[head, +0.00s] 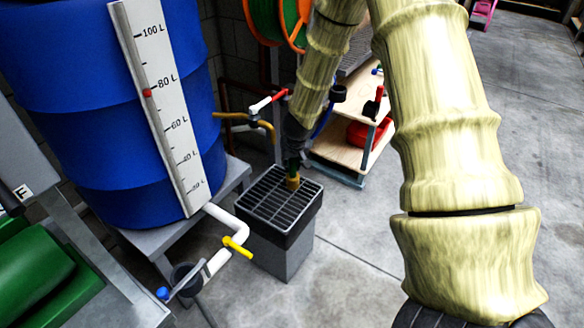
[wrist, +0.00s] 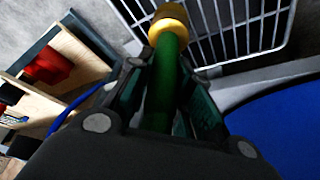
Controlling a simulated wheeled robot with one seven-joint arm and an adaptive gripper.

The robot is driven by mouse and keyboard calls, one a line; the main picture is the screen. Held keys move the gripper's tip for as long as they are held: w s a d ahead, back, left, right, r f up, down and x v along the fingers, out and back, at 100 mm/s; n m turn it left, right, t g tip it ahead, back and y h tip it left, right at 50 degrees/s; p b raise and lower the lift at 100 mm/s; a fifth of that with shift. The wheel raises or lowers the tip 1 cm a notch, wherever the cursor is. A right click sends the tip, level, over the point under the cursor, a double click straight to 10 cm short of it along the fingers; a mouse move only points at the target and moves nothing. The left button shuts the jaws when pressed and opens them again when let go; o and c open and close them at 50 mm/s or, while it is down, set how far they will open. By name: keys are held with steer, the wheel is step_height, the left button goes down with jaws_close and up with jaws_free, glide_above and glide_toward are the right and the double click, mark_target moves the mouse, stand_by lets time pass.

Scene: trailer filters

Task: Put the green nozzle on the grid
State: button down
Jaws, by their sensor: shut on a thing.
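The green nozzle (wrist: 163,90) has a green body and a brass-coloured end. My gripper (wrist: 170,60) is shut on its green body, with a finger on either side. In the head view my gripper (head: 293,160) points down over the grid (head: 262,206), a dark barred top on a grey box-shaped stand. The nozzle's brass end (head: 293,183) is lowest, over the far right part of the grid. I cannot tell whether it touches the bars. The grid's bars (wrist: 262,22) also show beyond the brass end in the wrist view.
A blue barrel (head: 85,110) with a litre scale stands left of the grid. A white pipe with a yellow valve handle (head: 238,247) runs close to the stand's left side. A wooden shelf cart (head: 340,150) with red items stands behind. Open floor (head: 350,250) lies to the right.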

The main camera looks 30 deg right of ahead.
steer(key=shift+f+b, duration=0.3)
steer(key=shift+f, duration=0.7)
steer(key=shift+f, duration=0.15)
steer(key=c, duration=1.3)
jaws_free()
